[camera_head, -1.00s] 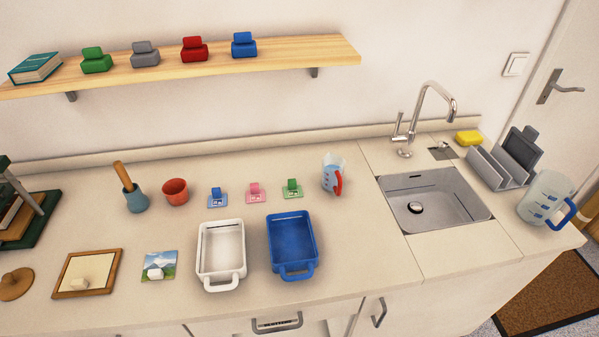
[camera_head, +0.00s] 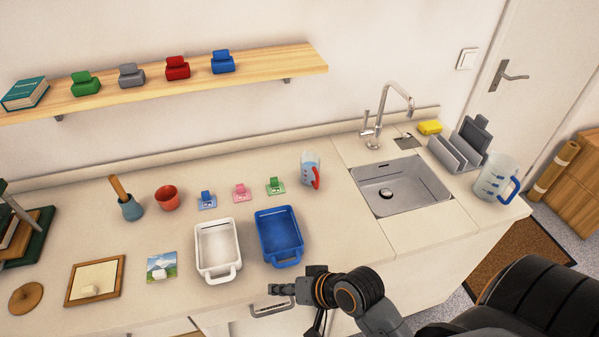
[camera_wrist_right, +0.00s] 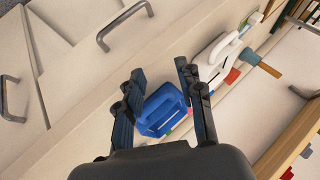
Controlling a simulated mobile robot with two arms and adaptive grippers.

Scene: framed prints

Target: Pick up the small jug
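The small jug (camera_head: 309,168) is clear with blue markings and a red handle on its right side. It stands upright on the counter in the head view, behind and right of the blue tray. My right gripper (camera_head: 278,289) is near the counter's front edge, in front of the blue tray and well apart from the jug. In the right wrist view its two fingers (camera_wrist_right: 160,70) are spread with nothing held between them. I cannot make out the small jug in that view. My left gripper is not in view.
The sink (camera_head: 425,185) and faucet (camera_head: 376,128) are right of the jug. A larger jug with a blue handle (camera_head: 490,180) stands at far right. Counter right of the blue tray is clear.

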